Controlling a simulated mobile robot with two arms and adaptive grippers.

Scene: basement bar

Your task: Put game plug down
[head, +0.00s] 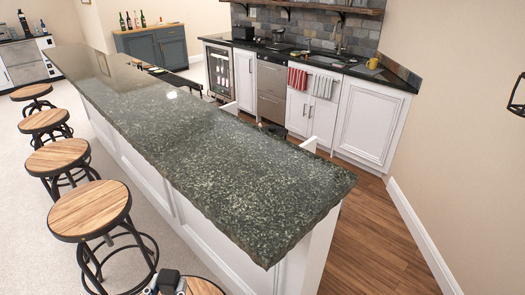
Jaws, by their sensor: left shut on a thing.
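My left gripper (168,283) shows only in part at the bottom edge of the head view, left of the bar counter's near end and beside a stool. It is shut on the game plug, which is too small and cut off to make out. The long bar counter (235,165) has a dark speckled stone top and white panelled sides. Its top looks bare along the near part. My right gripper is not in view.
Several round wooden stools (90,210) with black metal legs line the left side of the bar. Behind the bar is a back counter (325,62) with white cabinets, a sink, a yellow mug (373,63) and hanging towels (297,79). Wood floor (365,235) is clear at right.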

